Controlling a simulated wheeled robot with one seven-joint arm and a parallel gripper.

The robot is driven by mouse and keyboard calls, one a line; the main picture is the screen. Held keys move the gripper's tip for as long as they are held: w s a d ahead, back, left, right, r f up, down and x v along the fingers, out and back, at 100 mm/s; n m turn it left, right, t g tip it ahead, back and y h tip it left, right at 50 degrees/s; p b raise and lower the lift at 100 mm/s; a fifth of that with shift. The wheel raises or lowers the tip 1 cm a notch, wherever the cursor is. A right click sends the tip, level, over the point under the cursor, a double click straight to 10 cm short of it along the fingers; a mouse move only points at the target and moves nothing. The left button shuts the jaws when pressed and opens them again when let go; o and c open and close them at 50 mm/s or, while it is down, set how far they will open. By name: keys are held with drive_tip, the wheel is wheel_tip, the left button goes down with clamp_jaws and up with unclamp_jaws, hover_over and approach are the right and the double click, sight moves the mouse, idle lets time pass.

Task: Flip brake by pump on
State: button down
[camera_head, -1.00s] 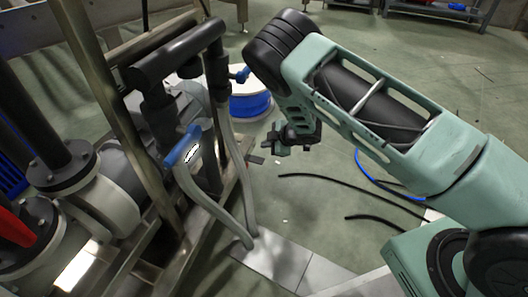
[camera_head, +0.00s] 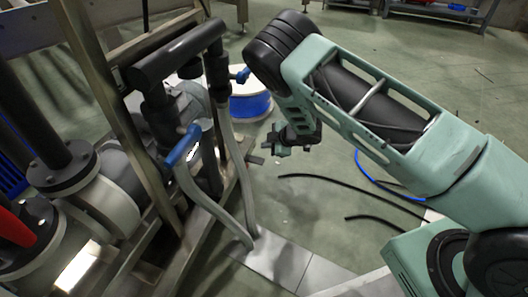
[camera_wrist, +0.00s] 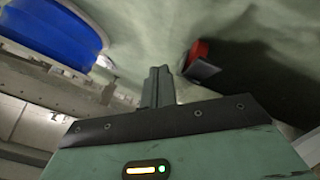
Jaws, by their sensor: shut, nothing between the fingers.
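My gripper (camera_head: 281,150) hangs from the folded arm in the head view, just right of the pump's metal frame. Its fingers (camera_wrist: 158,88) are together and empty in the wrist view. A small dark flat tab (camera_head: 255,160) sticks out from the frame just left of my gripper, with a small gap between; I cannot tell whether it is the brake. The pump (camera_head: 118,205), with dark flanged pipes, stands at the left. In the wrist view, a red and dark block (camera_wrist: 201,60) lies right of the fingertips, apart from them; what it is stays unclear.
Grey hoses (camera_head: 205,204) run down the frame. A blue drum (camera_head: 250,106) stands behind; its blue side fills the wrist view's upper left (camera_wrist: 50,35).

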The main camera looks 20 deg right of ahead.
sight(258, 160)
drive_tip(key=shift+s+a, duration=0.1)
idle(0.6)
drive_tip(key=shift+s+a+f+p, duration=0.25)
drive_tip(key=shift+s+a+p, duration=0.1)
drive_tip(key=shift+s+a, duration=0.5)
drive_tip(key=shift+s+a+f+p, duration=0.25)
drive_tip(key=shift+s+a, duration=0.35)
drive_tip(key=shift+s, duration=0.4)
drive_tip(key=shift+f, duration=0.8)
idle(0.3)
drive_tip(key=shift+f+b, duration=0.2)
drive_tip(key=shift+b, duration=0.1)
idle(0.3)
drive_tip(key=shift+r, duration=0.2)
drive_tip(key=shift+r+p, duration=1.3)
drive_tip(key=shift+p, duration=0.15)
drive_tip(key=shift+a, duration=0.1)
wheel_tip(258, 160, up, 5)
drive_tip(key=p, duration=0.4)
drive_tip(key=shift+p, duration=0.4)
